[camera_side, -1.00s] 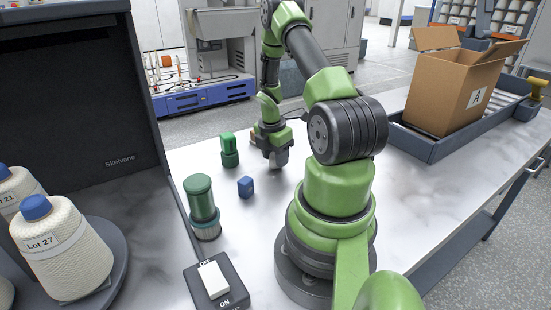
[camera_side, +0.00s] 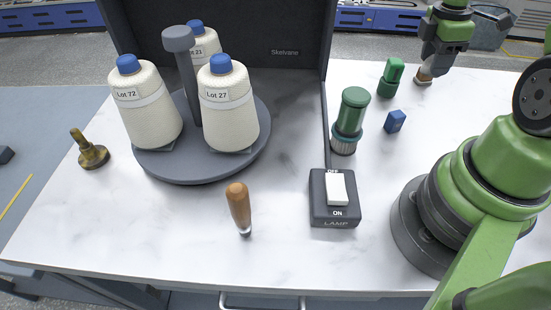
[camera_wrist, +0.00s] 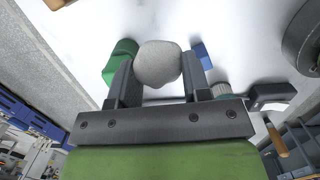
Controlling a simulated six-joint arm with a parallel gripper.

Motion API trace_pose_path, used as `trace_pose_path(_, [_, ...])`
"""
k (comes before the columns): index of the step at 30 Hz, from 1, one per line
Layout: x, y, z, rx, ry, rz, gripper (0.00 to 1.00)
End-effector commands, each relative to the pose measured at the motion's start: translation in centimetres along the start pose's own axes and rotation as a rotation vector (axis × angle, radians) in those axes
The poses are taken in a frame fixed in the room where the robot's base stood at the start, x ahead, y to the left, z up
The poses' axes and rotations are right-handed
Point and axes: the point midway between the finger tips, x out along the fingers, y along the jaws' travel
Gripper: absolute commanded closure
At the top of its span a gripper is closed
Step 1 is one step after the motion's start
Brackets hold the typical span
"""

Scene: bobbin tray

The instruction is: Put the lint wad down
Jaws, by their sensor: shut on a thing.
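The lint wad (camera_wrist: 158,62), a pale grey rounded lump, sits between the two fingers of my gripper (camera_wrist: 155,82) in the wrist view. The gripper is shut on it, with a finger against each side. In the side view my gripper (camera_side: 430,66) points down at the back right of the table, behind the blue block and to the right of the small green thing. The wad cannot be clearly made out there. I cannot tell whether it touches the white tabletop (camera_side: 290,255).
Near the gripper are the green thing (camera_side: 391,77) and blue block (camera_side: 395,121). A green bottle with ribbed base (camera_side: 350,120), a lamp switch (camera_side: 334,198), a wooden-handled tool (camera_side: 239,208), a brass knob (camera_side: 90,150) and a grey turntable (camera_side: 190,172) with cones stand further left.

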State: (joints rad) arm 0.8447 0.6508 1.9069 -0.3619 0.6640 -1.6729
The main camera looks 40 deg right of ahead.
Motion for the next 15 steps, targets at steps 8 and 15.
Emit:
trace_pose_path(8, [-4.5, -2.7, -12.8, 0.377, 0.019, -0.038, 0.78])
trace_pose_path(15, [-7.4, -8.0, -20.2, 0.671, 0.001, -0.083, 0.78])
